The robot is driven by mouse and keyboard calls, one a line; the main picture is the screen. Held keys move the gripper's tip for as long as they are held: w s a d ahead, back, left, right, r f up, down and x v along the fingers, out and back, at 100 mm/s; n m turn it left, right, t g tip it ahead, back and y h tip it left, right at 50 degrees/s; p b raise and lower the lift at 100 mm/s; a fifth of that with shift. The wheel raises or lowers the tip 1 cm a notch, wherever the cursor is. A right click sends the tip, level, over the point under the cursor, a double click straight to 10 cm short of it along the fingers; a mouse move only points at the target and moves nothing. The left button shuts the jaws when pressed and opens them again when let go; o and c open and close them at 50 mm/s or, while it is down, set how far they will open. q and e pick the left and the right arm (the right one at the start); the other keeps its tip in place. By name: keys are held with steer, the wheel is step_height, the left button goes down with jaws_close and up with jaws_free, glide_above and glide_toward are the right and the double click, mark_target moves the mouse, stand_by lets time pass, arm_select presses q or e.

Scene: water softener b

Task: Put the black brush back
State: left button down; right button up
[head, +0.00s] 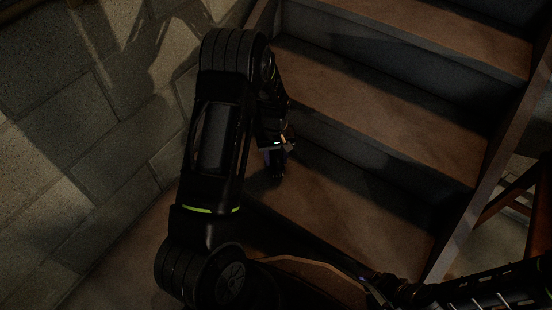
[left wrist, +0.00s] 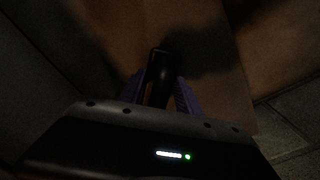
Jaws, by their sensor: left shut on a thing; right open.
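My left gripper (head: 278,155) is over a lower step of the wooden stairs. In the left wrist view its purple fingers (left wrist: 160,92) are shut on a black, rounded object, which I take to be the black brush (left wrist: 161,68). The brush sticks out between the fingers, over a brown surface. In the head view a dark end of the brush (head: 276,176) shows just below the fingers. Its lower part is hidden or too dark to make out. My right gripper (head: 370,289) is at the bottom right, low in the picture, dim and partly cut off; it is open.
Brown wooden stairs (head: 385,105) with dark risers climb toward the upper right. A block wall (head: 70,150) stands close on the left. A wooden side board (head: 487,150) edges the stairs on the right. The tread right of my left gripper looks clear.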

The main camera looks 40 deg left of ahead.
arm_select(q)
steer(key=shift+f, duration=0.15)
steer(key=c, duration=0.8)
jaws_free()
steer(key=shift+c, duration=0.2)
step_height(320, 180, up, 12)
steer(key=p, duration=0.5)
steer(key=shift+s+r, duration=0.1)
steer(key=shift+r, duration=0.1)
steer(key=shift+f, duration=0.1)
